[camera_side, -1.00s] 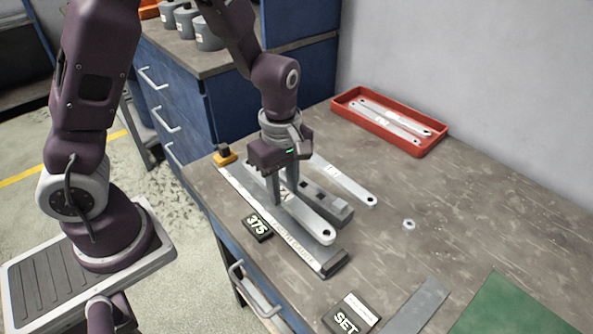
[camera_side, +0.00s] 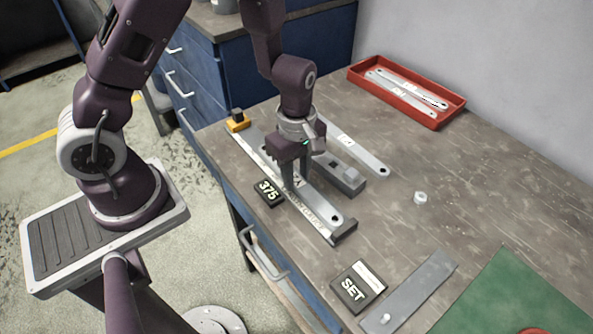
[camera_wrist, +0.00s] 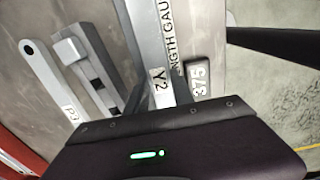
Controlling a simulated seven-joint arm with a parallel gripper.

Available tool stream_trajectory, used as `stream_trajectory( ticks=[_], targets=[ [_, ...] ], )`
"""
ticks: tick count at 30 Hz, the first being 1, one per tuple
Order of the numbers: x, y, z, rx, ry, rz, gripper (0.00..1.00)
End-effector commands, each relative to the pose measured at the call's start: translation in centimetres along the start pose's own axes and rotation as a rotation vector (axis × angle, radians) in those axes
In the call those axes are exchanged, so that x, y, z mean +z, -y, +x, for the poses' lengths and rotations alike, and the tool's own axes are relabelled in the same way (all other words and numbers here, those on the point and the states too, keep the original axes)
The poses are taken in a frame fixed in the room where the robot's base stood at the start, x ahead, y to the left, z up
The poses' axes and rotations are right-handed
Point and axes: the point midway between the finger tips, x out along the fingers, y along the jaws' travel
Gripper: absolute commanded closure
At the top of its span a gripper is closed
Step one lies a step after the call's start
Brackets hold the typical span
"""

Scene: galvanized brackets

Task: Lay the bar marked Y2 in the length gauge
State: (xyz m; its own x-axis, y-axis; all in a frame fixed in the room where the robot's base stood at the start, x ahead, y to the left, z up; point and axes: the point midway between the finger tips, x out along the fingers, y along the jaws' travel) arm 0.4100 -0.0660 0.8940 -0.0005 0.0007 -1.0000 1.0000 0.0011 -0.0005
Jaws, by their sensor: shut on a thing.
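The silver bar marked Y2 (camera_side: 321,207) lies lengthwise along the length gauge, its holed near end close to the gauge's dark end stop (camera_side: 344,230). It looks down in or just above the gauge; I cannot tell full contact. My gripper (camera_side: 296,182) is shut on the bar around its middle. The Y2 label (camera_wrist: 160,88) shows in the wrist view beside the lettering of the length gauge (camera_wrist: 176,50). The gauge's far end carries an orange and black piece (camera_side: 237,121). A 375 plate (camera_side: 268,192) stands alongside the gauge.
A grey notched block (camera_side: 350,181) and another bar (camera_side: 365,158), marked P3 in the wrist view (camera_wrist: 70,112), lie just right of the gauge. A red tray (camera_side: 425,116) holds bars. A nut (camera_side: 420,198), SET plate (camera_side: 357,287), grey strip (camera_side: 410,293) and green mat (camera_side: 490,300) lie nearer.

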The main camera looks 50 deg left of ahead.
Motion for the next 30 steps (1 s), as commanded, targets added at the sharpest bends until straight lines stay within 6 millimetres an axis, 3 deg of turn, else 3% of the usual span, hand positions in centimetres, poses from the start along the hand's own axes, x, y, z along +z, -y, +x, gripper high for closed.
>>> stream_trajectory(
  ticks=[7, 8, 11, 12, 20, 30],
  targets=[
    [0.0, 0.0, 0.0, 0.001, 0.0, 0.0, 1.0],
    [0.0, 0.0, 0.0, 0.001, 0.0, 0.0, 0.67],
    [0.0, 0.0, 0.0, 0.001, 0.0, 0.0, 0.48],
    [0.0, 0.0, 0.0, 0.001, 0.0, 0.0, 0.46],
    [0.0, 0.0, -0.2, 0.001, -0.001, 0.001, 0.46],
    [0.1, -0.1, -6.4, 0.005, 0.0, 0.003, 0.46]
  ],
)
